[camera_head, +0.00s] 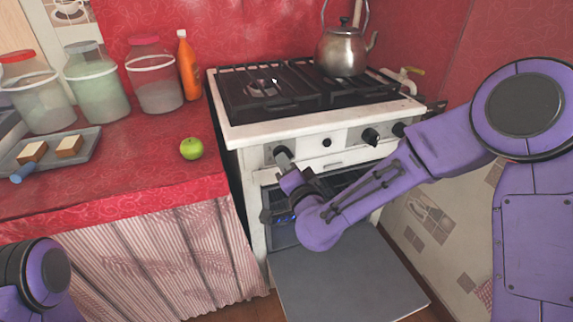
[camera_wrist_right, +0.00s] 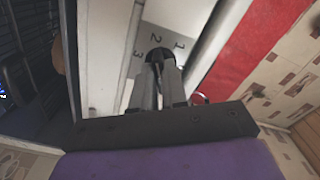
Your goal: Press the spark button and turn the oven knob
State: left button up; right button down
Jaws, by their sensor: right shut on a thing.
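The white stove front (camera_head: 345,137) carries a small black button (camera_head: 326,142) and dark knobs, one (camera_head: 370,136) in the middle and another (camera_head: 399,129) farther right. My right gripper (camera_head: 283,157) is at the left end of this panel. In the right wrist view its fingers are closed around the oven knob (camera_wrist_right: 157,56), a dark round knob beside a grey plate marked 1, 2, 3. In the head view the fingers mostly hide this knob. My left gripper is out of view.
A kettle (camera_head: 342,52) stands on the black grates. On the red counter left of the stove are a green apple (camera_head: 191,148), an orange bottle (camera_head: 188,68), several jars and a tray (camera_head: 78,150) with bread. The lowered door sticks out in front.

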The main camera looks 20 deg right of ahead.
jog(key=c, duration=1.2)
grip_release()
jog(key=shift+o, duration=0.2)
jog(key=s+p, duration=0.8)
jog(key=s, duration=0.2)
jog(key=shift+s+d, duration=0.15)
jog(key=shift+s, duration=0.15)
jog(key=shift+f, duration=0.1)
